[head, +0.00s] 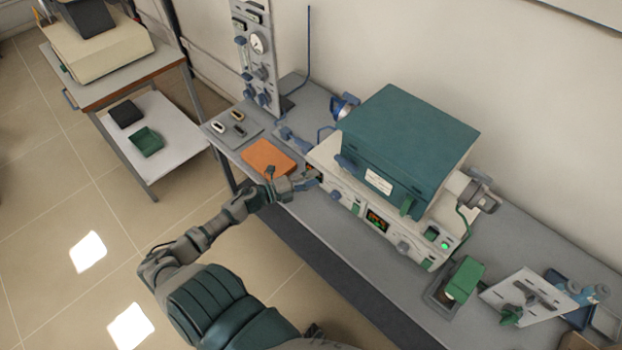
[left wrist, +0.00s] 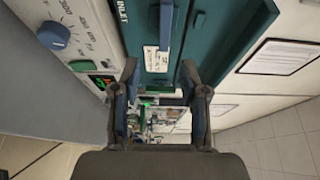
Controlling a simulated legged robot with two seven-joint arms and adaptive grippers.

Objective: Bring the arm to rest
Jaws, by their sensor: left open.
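My left arm (head: 205,235) reaches up from the bottom of the head view over the front edge of the bench. My left gripper (head: 296,183) is at the front left of the muffle furnace (head: 410,140), near its control panel (head: 377,220). In the left wrist view the left gripper (left wrist: 163,92) has its two fingers spread, with nothing held between them. The teal furnace front (left wrist: 225,35) and the panel's blue knob (left wrist: 53,36) show beyond the fingers. I cannot tell whether the fingertips touch the furnace. My right gripper is not in view.
An orange pad (head: 268,158) lies left of the gripper on the grey bench (head: 330,235). A gauge panel (head: 257,50) stands behind. A green block (head: 464,278) and a white stand (head: 525,295) are at right. A side table (head: 170,60) stands at left, with open floor between.

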